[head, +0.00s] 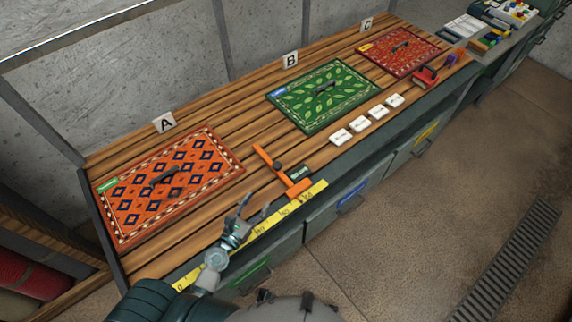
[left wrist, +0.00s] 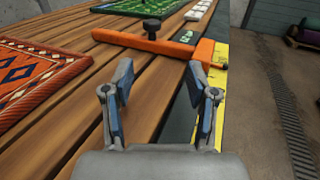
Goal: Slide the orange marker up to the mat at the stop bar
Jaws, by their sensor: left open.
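The orange marker (head: 282,172) is a T-shaped slider with a black knob. Its block sits over the yellow scale (head: 262,225) at the bench's front edge, and its arm reaches across the planks between mat A (head: 205,150), orange with dark diamonds, and mat B (head: 312,117), green with leaves. In the left wrist view the marker (left wrist: 150,44) lies ahead of the fingers, its block partly behind the right fingertip. My left gripper (head: 255,208) is open and empty over the scale, short of the marker; it also shows in the left wrist view (left wrist: 163,85). I cannot single out a stop bar.
Red mat C (head: 385,62) lies farther back. Several white tiles (head: 360,132) line the front edge beside mat B. A red tool (head: 425,76) lies near mat C. A tray of small items (head: 490,40) stands at the far end. Planks between the marker and mat B are clear.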

